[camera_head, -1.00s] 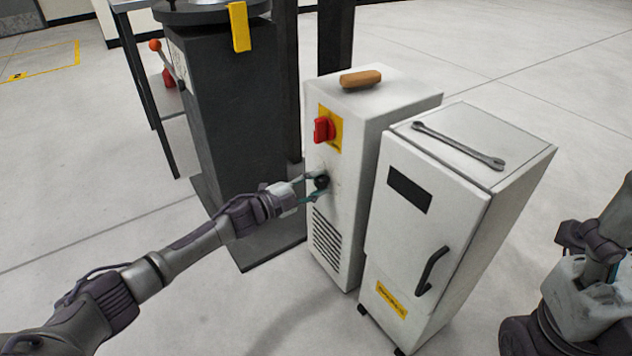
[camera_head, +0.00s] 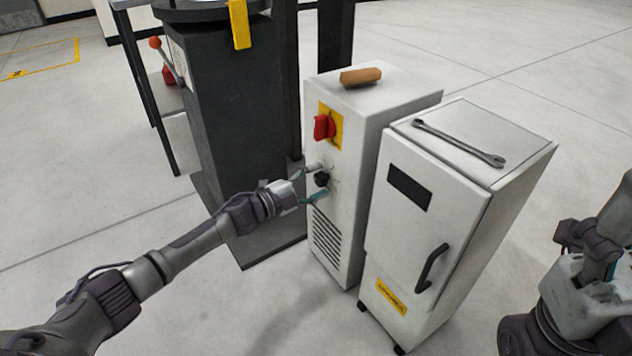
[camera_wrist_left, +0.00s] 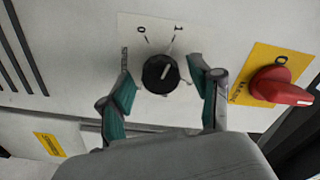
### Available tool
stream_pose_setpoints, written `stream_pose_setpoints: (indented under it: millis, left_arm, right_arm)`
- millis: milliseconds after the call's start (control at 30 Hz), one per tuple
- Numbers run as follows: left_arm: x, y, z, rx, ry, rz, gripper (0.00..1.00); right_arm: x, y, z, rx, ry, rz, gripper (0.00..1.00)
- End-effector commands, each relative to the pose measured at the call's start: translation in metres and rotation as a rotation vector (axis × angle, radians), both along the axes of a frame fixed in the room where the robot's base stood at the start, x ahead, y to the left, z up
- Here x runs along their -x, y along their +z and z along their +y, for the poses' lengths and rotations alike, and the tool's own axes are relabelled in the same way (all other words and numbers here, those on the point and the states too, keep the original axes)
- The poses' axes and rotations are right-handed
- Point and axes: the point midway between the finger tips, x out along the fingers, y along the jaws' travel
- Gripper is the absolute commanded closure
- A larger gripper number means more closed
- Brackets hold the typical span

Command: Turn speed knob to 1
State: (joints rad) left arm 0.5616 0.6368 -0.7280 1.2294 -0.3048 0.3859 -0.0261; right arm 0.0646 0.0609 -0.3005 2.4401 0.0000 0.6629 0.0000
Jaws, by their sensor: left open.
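The black speed knob (camera_head: 322,179) is on the front of the white cabinet, below the red switch. In the left wrist view the knob (camera_wrist_left: 160,73) sits on a white label plate marked 0 and 1. Its white pointer line slants up and right, roughly toward the 1 mark (camera_wrist_left: 178,29). My left gripper (camera_head: 314,183) is open, with its fingers either side of the knob. In the left wrist view the fingers (camera_wrist_left: 160,84) stand apart from the knob. My right arm shows at the right edge, but its fingertips are not visible.
The red rotary switch (camera_head: 324,127) on a yellow plate is above the knob, close to one finger in the left wrist view (camera_wrist_left: 280,87). A second white cabinet (camera_head: 440,215) with a wrench (camera_head: 458,146) stands to the right. A brown block (camera_head: 361,77) lies on the knob's cabinet.

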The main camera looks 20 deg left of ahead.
Motion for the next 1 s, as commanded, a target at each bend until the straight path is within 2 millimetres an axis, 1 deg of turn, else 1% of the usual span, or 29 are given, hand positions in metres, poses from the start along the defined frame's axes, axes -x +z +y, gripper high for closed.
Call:
stream_pose_setpoints:
  millis: [167,267,367,600,700,833,1000]
  left_arm:
    - [0.002,0.0,0.002,0.0,0.001,0.0,0.37]
    - [0.01,0.0,0.009,-0.001,0.002,0.001,0.37]
    - [0.025,-0.001,0.02,-0.002,0.002,0.002,0.37]
    - [0.066,-0.002,0.052,-0.002,0.001,0.004,0.37]
    - [0.08,-0.001,0.062,-0.002,0.0,0.002,0.37]
    - [0.09,-0.001,0.071,-0.001,0.0,0.001,0.37]
    - [0.095,0.0,0.074,0.0,0.001,0.0,0.37]
  right_arm:
    - [-0.002,-0.001,0.0,0.0,-0.002,0.007,0.34]
    - [-0.002,-0.001,0.0,0.0,-0.001,0.005,0.34]
    - [-0.001,0.0,0.0,0.0,-0.001,0.003,0.34]
    - [0.0,0.0,0.0,-0.001,-0.001,0.001,0.34]
    - [0.0,0.0,0.0,0.0,-0.001,0.0,0.34]
    - [0.0,0.0,0.0,0.0,-0.001,0.0,0.34]
    - [0.0,0.0,0.0,0.0,-0.001,0.0,0.34]
